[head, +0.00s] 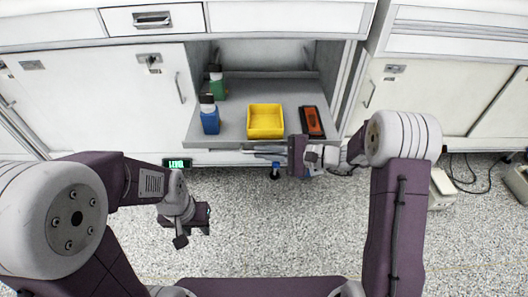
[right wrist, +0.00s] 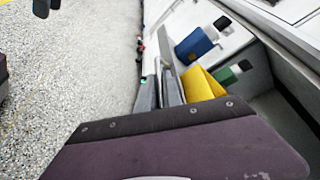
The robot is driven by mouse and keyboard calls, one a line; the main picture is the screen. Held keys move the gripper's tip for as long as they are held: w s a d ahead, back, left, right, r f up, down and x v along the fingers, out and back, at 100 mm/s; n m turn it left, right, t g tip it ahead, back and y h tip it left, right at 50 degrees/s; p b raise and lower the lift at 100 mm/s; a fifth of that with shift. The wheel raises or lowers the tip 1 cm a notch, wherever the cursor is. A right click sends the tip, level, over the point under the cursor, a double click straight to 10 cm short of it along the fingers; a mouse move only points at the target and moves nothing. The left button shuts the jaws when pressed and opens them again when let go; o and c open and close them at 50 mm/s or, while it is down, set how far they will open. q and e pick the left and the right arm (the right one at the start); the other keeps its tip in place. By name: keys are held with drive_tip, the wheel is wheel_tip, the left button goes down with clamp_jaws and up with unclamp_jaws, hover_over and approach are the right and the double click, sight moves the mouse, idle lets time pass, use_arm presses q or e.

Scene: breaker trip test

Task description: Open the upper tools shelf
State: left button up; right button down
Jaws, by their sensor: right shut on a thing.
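The upper tools shelf (head: 232,128) is a grey pull-out tray in the open cabinet bay, and it stands out toward me in the head view. My right gripper (head: 280,152) is at the shelf's front edge, shut on what looks like its front handle (head: 250,151). The fingers partly hide the grip. In the right wrist view the purple gripper body covers the lower part, with the shelf's edge beyond it. My left gripper (head: 192,228) hangs empty over the floor at the left, apart from the shelf; its jaw opening is unclear.
On the shelf are a yellow bin (head: 265,121), a blue bottle (head: 209,118), a green bottle (head: 217,85) and an orange-black device (head: 312,121). A closed white cabinet door (head: 120,95) stands left of the bay. A box with cables (head: 442,188) lies on the floor at right.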

drive_tip(key=c, duration=1.8)
unclamp_jaws()
drive_tip(key=p+v, duration=0.4)
drive_tip(key=v, duration=0.5)
drive_tip(key=shift+d, duration=0.1)
